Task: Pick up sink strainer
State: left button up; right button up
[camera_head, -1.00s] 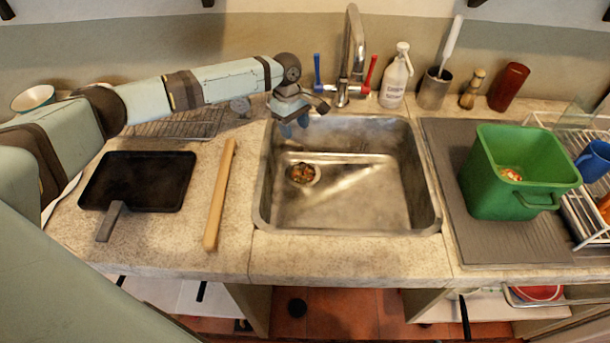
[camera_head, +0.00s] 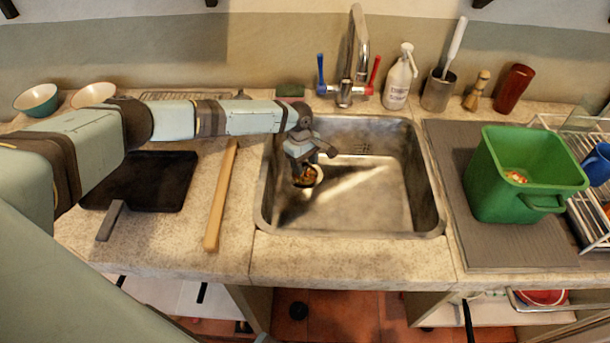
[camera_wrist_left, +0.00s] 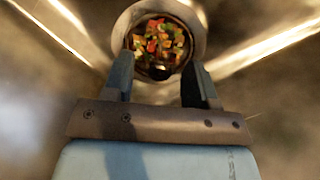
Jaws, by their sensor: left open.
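The sink strainer (camera_head: 312,174) sits on the floor of the metal sink (camera_head: 380,205), toward its left side. In the left wrist view the strainer (camera_wrist_left: 199,47) is a round metal cup filled with colourful food scraps (camera_wrist_left: 160,42). My left gripper (camera_head: 300,180) reaches down into the sink at the strainer and hides part of it in the head view. In the left wrist view my left gripper (camera_wrist_left: 156,75) is open, with its two fingers apart at the strainer's near side. Whether they touch it, I cannot tell. My right gripper is not in view.
A green bin (camera_head: 490,195) with scraps inside stands on the grey mat right of the sink. The faucet (camera_head: 347,65) rises behind the sink. The sink's right half is clear.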

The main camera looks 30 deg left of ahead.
pick_arm(q)
grip_shut()
jog(key=shift+r, duration=0.15)
